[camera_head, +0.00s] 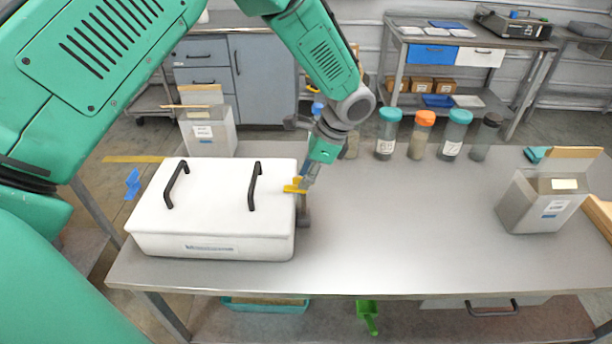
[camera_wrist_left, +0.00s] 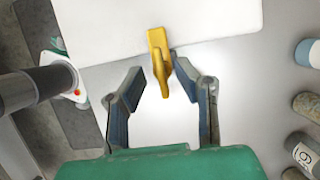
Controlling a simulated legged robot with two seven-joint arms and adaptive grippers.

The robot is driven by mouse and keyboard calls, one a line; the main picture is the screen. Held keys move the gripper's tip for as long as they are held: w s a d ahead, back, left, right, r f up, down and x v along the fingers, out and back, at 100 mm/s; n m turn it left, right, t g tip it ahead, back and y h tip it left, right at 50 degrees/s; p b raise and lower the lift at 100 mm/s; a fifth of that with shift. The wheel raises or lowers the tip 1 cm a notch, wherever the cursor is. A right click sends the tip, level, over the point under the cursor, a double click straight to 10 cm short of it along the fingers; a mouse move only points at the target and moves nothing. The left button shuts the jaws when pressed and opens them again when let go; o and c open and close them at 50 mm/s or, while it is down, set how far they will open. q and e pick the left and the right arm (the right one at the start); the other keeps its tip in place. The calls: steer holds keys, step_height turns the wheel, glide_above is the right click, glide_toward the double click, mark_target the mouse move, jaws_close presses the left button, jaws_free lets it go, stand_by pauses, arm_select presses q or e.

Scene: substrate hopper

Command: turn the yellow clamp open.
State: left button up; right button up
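The yellow clamp (camera_head: 295,186) sits on the right side of a white lidded box (camera_head: 215,238) with two black handles. In the left wrist view the clamp (camera_wrist_left: 160,62) shows at the edge of the white box (camera_wrist_left: 110,25). My left gripper (camera_head: 303,184) is at the clamp, coming down from above and behind. In the left wrist view the left gripper (camera_wrist_left: 156,83) is open, with its two fingers apart on either side of the clamp's lower end. I see no clear contact between fingers and clamp. My right gripper is not in view.
The box stands on the left of a grey metal table (camera_head: 400,255). Several lidded jars (camera_head: 388,135) stand along the back edge. A grey container (camera_head: 540,203) stands at the right, another (camera_head: 210,132) behind the box. The table's middle is clear.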

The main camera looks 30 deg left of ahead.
arm_select(q)
steer(key=shift+a+f, duration=0.2)
steer(key=shift+f, duration=0.15)
jaws_close()
